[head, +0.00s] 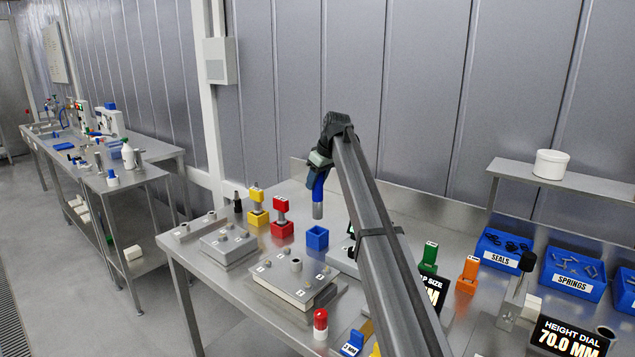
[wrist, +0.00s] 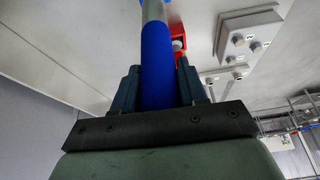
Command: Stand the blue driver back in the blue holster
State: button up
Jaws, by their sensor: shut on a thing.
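The blue driver (head: 317,193) has a blue handle and a grey metal lower end. It hangs roughly upright in the head view, above the table. My gripper (head: 319,172) is shut on its blue handle. In the wrist view the blue handle (wrist: 157,65) lies between the two fingers of my gripper (wrist: 160,85). The blue holster (head: 317,238) is an open-topped blue block on the table. The driver's grey end is above the holster, apart from it, with a gap between them in the head view.
A red holster (head: 282,229) with a red driver and a yellow holster (head: 259,217) with a yellow driver stand left of the blue holster. Grey plates (head: 296,280) with knobs lie in front. Blue bins (head: 503,250) stand at the right.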

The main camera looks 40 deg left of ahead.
aim_at(317, 208)
jog(key=shift+f, duration=0.1)
jog(key=shift+f, duration=5)
dwell(1.9)
jog(key=o, duration=1.3)
